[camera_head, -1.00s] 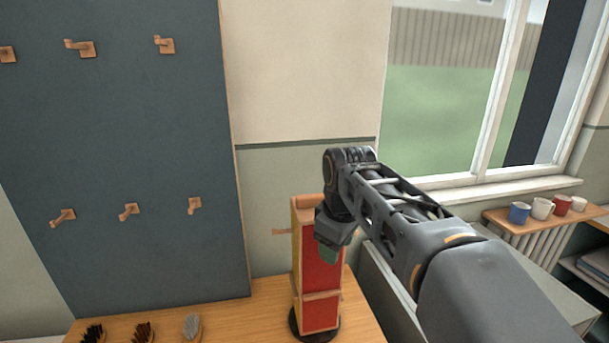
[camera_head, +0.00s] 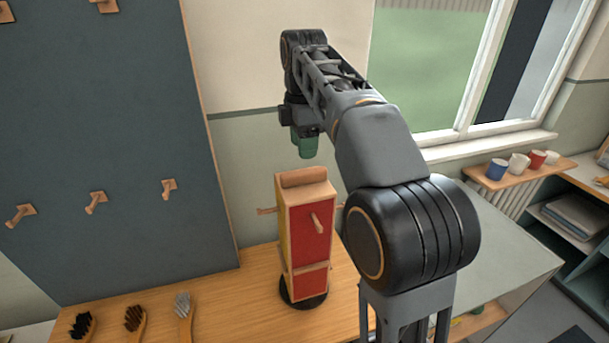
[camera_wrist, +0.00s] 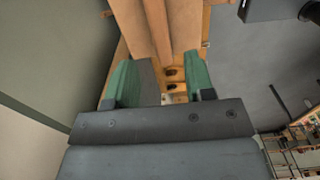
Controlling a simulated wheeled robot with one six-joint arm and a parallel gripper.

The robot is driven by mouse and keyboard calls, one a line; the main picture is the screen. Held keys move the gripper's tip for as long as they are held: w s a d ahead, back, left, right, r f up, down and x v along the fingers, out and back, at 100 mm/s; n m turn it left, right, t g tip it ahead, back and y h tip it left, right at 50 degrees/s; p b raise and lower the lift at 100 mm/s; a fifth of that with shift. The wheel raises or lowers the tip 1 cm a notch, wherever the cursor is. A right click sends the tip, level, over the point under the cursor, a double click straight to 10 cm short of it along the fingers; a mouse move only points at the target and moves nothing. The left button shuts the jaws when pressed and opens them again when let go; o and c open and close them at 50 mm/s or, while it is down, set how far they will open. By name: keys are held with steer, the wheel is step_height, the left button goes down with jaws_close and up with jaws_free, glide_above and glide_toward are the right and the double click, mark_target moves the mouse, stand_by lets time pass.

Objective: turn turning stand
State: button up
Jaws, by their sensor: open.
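The turning stand (camera_head: 311,233) is an upright wooden block on a round black base (camera_head: 303,297), set on the wooden bench. It shows a red face with a peg, a narrow yellow side, a peg out to the left and a rounded wooden piece (camera_head: 303,177) on top. My gripper (camera_head: 306,150) has green fingers pointing down, a little above the stand's top and apart from it. In the wrist view my gripper (camera_wrist: 165,84) is open and empty, with wood (camera_wrist: 158,28), apparently the stand, beyond the fingers.
Brushes with black (camera_head: 82,325), brown (camera_head: 134,318) and grey (camera_head: 183,306) bristles lie at the bench's front left. A dark board (camera_head: 100,150) with wooden pegs stands behind. Mugs (camera_head: 497,169) sit on a shelf at the right. Bare bench lies left of the stand.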

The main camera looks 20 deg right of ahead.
mark_target(304, 171)
step_height(304, 171, down, 8)
steer(key=shift+r, duration=0.1)
stand_by(0.4)
jaws_close()
stand_by(0.3)
